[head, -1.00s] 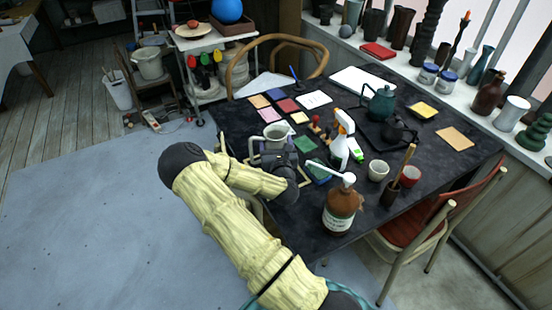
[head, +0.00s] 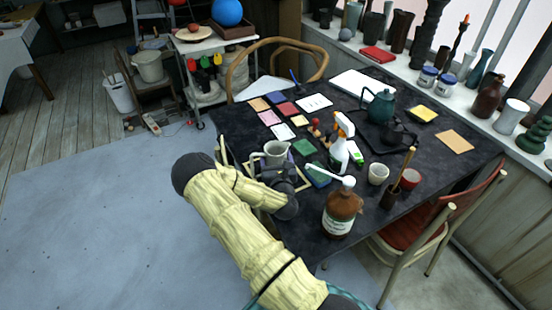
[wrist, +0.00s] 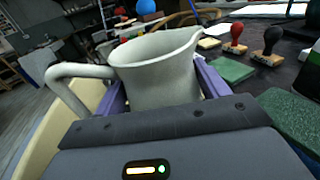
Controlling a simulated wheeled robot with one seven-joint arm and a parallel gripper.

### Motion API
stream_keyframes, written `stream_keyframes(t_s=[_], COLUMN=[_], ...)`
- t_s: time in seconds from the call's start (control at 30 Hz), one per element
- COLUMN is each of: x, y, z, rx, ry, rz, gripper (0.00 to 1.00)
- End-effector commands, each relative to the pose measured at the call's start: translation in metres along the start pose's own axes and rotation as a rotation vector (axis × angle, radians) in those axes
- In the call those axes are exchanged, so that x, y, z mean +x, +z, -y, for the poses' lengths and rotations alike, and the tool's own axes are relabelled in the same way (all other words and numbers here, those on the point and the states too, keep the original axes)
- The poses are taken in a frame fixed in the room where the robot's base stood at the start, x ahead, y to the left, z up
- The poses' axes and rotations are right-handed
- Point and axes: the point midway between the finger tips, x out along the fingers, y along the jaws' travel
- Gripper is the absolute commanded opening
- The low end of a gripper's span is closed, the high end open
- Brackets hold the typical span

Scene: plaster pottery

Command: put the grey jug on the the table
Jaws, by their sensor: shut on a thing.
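The grey jug (head: 275,151) is upright at the near left part of the dark table (head: 440,185). In the wrist view the jug (wrist: 160,75) fills the middle, its spout to the upper right and its handle to the left. My gripper (head: 272,168) is shut on the jug's body, with purple fingers on both sides of it in the wrist view (wrist: 160,92). The jug's base is hidden by my gripper, so I cannot tell whether it touches the table.
Coloured tiles (head: 288,108) lie beyond the jug. Stamps (head: 316,128), a green block (head: 317,174), a white spray bottle (head: 340,150) and a brown bottle (head: 341,212) stand to its right. A teal teapot (head: 380,105) is farther back. A wooden chair (head: 240,72) stands behind the table.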

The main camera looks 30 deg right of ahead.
Motion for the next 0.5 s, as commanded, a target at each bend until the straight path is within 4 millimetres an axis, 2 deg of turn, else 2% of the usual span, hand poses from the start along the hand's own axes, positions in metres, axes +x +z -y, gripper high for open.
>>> stream_keyframes(t_s=[0.13, 0.17, 0.27, 0.5], x=[0.0003, -0.0001, -0.0001, -0.0001], y=[-0.0018, -0.0029, -0.0020, -0.0018], z=[-0.0002, -0.0002, -0.0002, -0.0001], rx=[0.000, 0.000, 0.000, 0.000], ry=[0.001, 0.000, 0.000, 0.000], rz=[0.002, -0.001, -0.001, -0.001], gripper=[0.32, 0.76, 0.95, 0.96])
